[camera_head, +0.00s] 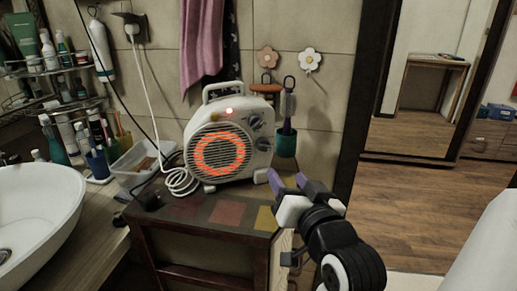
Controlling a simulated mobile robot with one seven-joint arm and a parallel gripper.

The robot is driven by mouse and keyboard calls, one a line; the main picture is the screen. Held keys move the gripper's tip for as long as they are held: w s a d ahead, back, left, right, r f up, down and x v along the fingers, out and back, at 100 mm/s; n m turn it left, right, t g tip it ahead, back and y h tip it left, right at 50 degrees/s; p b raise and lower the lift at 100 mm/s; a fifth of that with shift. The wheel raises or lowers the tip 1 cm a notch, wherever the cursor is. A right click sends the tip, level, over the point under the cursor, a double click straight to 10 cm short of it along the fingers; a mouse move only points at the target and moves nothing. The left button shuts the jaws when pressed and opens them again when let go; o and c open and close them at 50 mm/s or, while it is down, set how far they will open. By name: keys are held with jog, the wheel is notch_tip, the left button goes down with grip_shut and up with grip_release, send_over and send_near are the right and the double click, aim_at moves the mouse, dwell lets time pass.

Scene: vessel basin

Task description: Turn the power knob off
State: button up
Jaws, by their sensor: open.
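A white fan heater (202,137) with a carry handle stands upright on a small wooden stool (222,213). My gripper (286,180), with purple fingertips, is open and empty. In the picture it is just right of and below the heater, apart from the knobs.
A white cord (180,182) is coiled left of the heater and runs up to a wall plug. A white basin (35,208) and toiletries are at left. Open wooden floor (422,210) lies to the right.

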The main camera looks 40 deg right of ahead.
aim_at(266, 147)
jog(key=p+x, duration=0.2)
jog(key=x, duration=1.1)
jog(key=shift+p, duration=0.3)
jog(key=c, duration=1)
